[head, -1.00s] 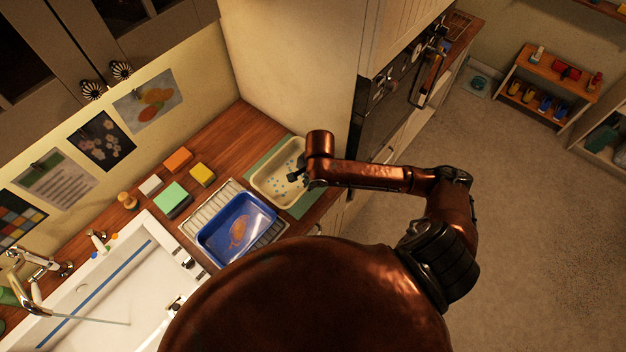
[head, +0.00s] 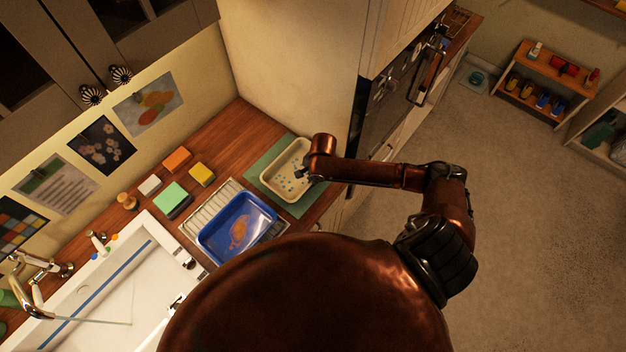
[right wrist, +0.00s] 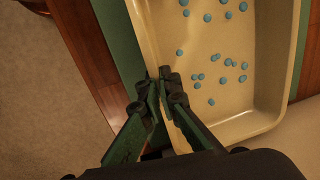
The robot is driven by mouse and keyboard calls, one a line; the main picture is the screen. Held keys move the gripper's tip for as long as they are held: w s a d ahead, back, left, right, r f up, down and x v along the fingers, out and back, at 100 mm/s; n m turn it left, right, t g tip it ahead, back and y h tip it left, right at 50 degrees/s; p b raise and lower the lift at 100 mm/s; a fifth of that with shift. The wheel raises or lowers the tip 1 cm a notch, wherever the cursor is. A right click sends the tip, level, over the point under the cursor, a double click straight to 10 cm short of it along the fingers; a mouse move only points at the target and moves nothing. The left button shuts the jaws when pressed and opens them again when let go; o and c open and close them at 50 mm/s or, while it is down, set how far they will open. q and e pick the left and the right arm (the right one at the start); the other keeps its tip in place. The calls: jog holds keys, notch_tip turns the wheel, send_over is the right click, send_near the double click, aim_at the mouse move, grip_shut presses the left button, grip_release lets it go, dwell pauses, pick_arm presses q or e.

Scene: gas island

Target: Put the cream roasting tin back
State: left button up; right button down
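The cream roasting tin (head: 268,186) is a shallow tray with blue dots inside. It is over a green mat (head: 297,209) on the wooden counter beside the tall cabinet. In the right wrist view the tin (right wrist: 225,100) fills much of the picture. My right gripper (right wrist: 160,84) has its fingers close together on the near rim, one on each side of the wall. In the head view my right gripper (head: 301,174) is small and partly hidden by my arm. I cannot tell whether the tin touches the mat. My left gripper is not in view.
A blue tin (head: 213,242) with an orange-brown patch sits on a white ribbed drainer (head: 204,212), left of the mat. Sponges (head: 173,197) lie behind it. The white sink (head: 100,300) is at the lower left. The oven (head: 385,100) is right of the cabinet.

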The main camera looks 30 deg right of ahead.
jog(key=shift+w, duration=0.2)
jog(key=c, duration=2.4)
grip_release()
jog(key=shift+f, duration=0.1)
jog(key=shift+o, duration=0.8)
jog(key=shift+s, duration=0.1)
jog(key=shift+o, duration=0.4)
jog(key=shift+r, duration=0.35)
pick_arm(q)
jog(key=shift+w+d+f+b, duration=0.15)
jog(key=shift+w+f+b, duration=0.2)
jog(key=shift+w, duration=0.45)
pick_arm(e)
notch_tip(320, 180, up, 11)
jog(key=s, duration=0.1)
jog(key=shift+s+d+r, duration=0.2)
jog(key=shift+s+d, duration=0.1)
jog(key=shift+s, duration=0.05)
